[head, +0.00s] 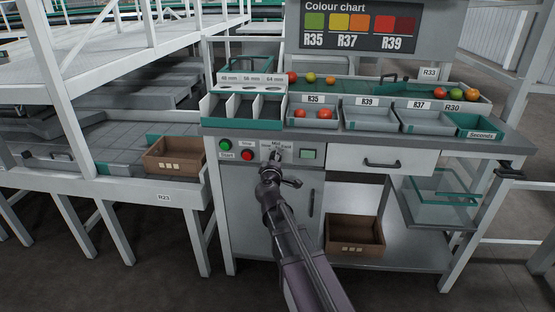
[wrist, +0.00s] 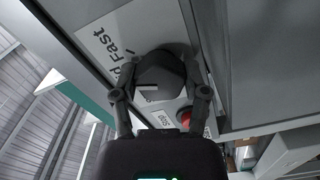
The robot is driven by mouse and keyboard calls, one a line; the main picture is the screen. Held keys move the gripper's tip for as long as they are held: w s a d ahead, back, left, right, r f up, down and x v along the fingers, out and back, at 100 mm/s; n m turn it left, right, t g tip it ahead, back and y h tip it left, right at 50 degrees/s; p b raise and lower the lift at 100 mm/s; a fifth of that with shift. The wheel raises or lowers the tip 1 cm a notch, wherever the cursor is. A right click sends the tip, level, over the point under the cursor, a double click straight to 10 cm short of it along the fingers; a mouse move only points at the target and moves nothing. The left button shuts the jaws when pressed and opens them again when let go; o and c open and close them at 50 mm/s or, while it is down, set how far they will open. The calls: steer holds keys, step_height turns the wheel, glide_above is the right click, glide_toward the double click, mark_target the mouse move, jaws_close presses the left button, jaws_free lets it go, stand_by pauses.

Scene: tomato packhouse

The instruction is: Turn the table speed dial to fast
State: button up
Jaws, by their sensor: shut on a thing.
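The table speed dial (wrist: 165,70) is a dark round knob with a short white pointer line, seen close up in the wrist view. A white label plate (wrist: 108,38) lies beside it, with the word Fast readable and other words partly hidden. My gripper (wrist: 160,94) has one finger on each side of the knob and is shut on it. The white line lies nearly level in the wrist picture; which word it marks I cannot tell. In the head view my gripper (head: 273,176) reaches the panel below the Slow, Mid, Fast label (head: 277,145) and hides most of the dial.
A green start button (head: 225,145) and a red stop button (head: 247,155) sit left of the dial. The red button (wrist: 185,118) is close to my finger in the wrist view. A green square (head: 308,153) and a drawer handle (head: 382,163) are to the right.

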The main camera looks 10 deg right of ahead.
steer(key=m, duration=0.5)
steer(key=shift+m, duration=0.3)
stand_by(0.4)
steer(key=o, duration=1.1)
steer(key=shift+o, duration=0.2)
steer(key=v, duration=1.2)
